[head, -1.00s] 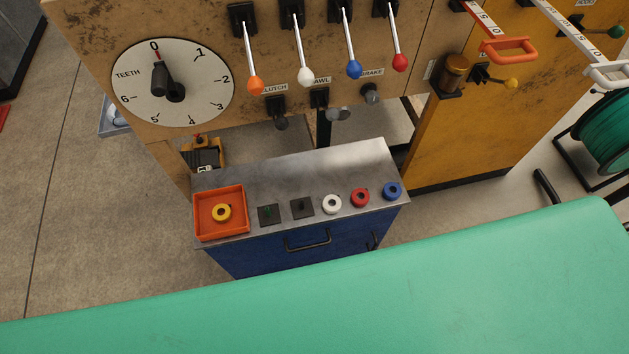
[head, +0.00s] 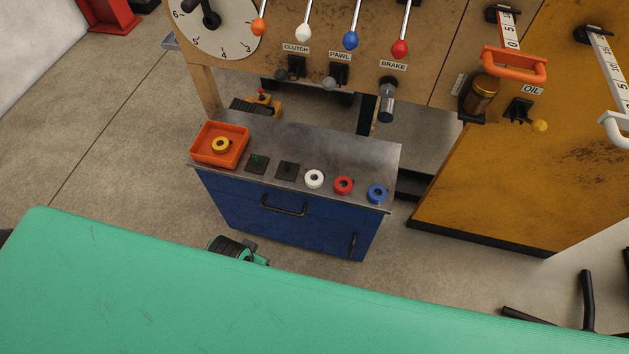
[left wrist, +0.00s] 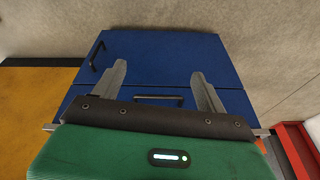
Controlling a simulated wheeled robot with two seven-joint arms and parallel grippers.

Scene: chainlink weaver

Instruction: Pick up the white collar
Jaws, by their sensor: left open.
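The white collar (head: 314,179) is a ring lying on the grey metal top (head: 330,145) of a blue cabinet (head: 285,218), near its front edge. It sits between a dark square plate (head: 287,170) and the red collar (head: 344,185). My left gripper (left wrist: 158,70) is open and empty in the left wrist view, its two fingers apart in front of the blue cabinet front. The white collar does not show in the left wrist view. My right gripper is not in view.
A blue collar (head: 377,193) lies right of the red one. An orange tray (head: 240,157) holding a yellow collar (head: 220,144) is at the left end. A second plate (head: 257,164) bears a small green peg. A lever panel (head: 440,60) stands behind; the metal behind the collars is clear.

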